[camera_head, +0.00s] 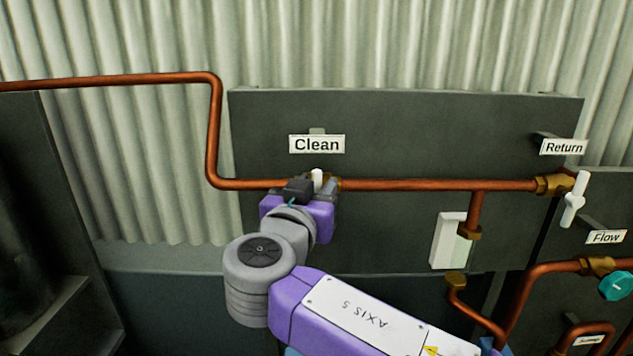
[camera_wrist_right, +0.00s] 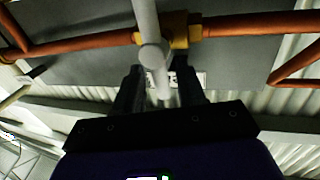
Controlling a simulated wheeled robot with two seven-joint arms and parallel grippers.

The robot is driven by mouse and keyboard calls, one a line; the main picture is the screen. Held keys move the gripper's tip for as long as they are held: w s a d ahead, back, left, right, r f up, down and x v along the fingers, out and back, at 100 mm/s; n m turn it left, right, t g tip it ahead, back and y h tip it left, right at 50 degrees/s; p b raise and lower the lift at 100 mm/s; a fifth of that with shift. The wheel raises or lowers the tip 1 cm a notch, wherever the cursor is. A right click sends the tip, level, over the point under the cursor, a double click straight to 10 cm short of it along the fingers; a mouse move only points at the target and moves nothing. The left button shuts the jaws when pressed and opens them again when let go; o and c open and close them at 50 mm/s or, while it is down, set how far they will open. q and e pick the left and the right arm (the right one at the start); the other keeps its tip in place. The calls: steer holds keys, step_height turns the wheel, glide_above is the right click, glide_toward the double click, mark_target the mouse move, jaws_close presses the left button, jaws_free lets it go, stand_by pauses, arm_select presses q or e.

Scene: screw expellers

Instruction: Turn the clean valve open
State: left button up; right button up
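The clean valve has a white handle (camera_head: 317,178) on the copper pipe, just below the "Clean" label (camera_head: 317,144) in the head view. My right gripper (camera_head: 318,188) is at this valve and its wrist hides most of the valve. In the right wrist view the white handle (camera_wrist_right: 150,52) stands across the pipe, in front of a brass valve body (camera_wrist_right: 180,30). The two dark fingers of my right gripper (camera_wrist_right: 158,78) are apart on either side of the handle's lower part, with gaps visible. My left gripper is not in view.
A copper pipe (camera_head: 430,185) runs right to the return valve, whose white handle (camera_head: 574,199) is tilted. A flow valve with a teal knob (camera_head: 615,286) sits lower right. A dark panel (camera_head: 400,130) is behind. A dark cabinet (camera_head: 40,150) stands at left.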

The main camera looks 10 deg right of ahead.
steer(key=shift+w+d, duration=0.3)
steer(key=shift+w, duration=0.2)
steer(key=shift+c, duration=0.2)
jaws_close()
steer(key=shift+w+a+f+n+t+y+b, duration=0.1)
steer(key=shift+a+f+n+t+y+b, duration=0.55)
steer(key=shift+n+b, duration=1.95)
steer(key=shift+w+a+f+n+t+y+b, duration=0.1)
steer(key=shift+a+f+n+t+y+b, duration=0.4)
steer(key=shift+n, duration=3.85)
steer(key=shift+w+a+f+n+t+y+b, duration=0.2)
steer(key=shift+n+t+y+b, duration=0.6)
steer(key=shift+n+b, duration=1.9)
steer(key=shift+a+f+n+t+p, duration=0.1)
steer(key=shift+n+t+p, duration=0.15)
steer(key=shift+n+p, duration=0.6)
